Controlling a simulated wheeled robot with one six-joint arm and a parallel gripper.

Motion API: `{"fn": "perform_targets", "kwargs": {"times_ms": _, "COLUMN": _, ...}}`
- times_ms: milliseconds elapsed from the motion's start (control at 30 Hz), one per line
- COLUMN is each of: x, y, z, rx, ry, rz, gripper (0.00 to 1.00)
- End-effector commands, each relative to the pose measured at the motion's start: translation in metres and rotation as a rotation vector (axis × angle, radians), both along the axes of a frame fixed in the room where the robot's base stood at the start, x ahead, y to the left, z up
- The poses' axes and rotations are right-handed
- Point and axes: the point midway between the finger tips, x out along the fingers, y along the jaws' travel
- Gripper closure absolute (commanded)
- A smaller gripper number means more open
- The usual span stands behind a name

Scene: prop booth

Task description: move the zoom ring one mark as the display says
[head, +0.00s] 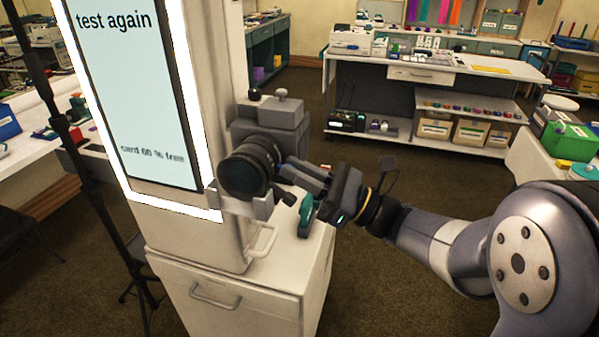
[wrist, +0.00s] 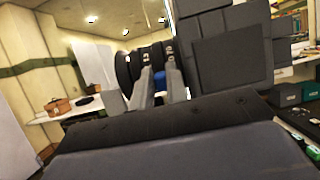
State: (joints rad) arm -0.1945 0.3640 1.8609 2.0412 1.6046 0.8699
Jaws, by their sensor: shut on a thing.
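The display (head: 130,95) at the left of the head view reads "test again" at the top and "card 60 % free" in small, blurred text lower down. A grey camera (head: 268,118) sits on a bracket on the booth's side, with its dark lens (head: 245,170) pointing toward the front. My gripper (head: 285,170) reaches in from the right and is shut on the zoom ring of the lens. In the wrist view both fingers (wrist: 161,88) lie against the dark lens rings (wrist: 150,57), with a bit of blue between them. The ring's marks are too small to read.
A white cabinet (head: 235,295) with a handle stands under the camera. A teal object (head: 306,214) is just below my gripper. A dark stand (head: 62,125) rises at the left. A white workbench (head: 435,72) with boxes is at the back; carpet lies clear between.

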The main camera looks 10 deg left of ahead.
Motion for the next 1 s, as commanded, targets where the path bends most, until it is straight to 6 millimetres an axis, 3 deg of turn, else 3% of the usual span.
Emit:
{"fn": "perform_targets", "kwargs": {"times_ms": 133, "x": 0.0, "y": 0.0, "z": 0.001, "rx": 0.001, "ry": 0.0, "rz": 0.0, "gripper": 0.76}}
{"fn": "perform_targets", "kwargs": {"times_ms": 467, "x": 0.0, "y": -0.007, "z": -0.003, "rx": 0.0, "ry": 0.001, "rz": -0.003, "gripper": 0.76}}
{"fn": "perform_targets", "kwargs": {"times_ms": 1000, "x": -0.006, "y": -0.088, "z": -0.037, "rx": 0.0, "ry": 0.001, "rz": -0.003, "gripper": 0.76}}
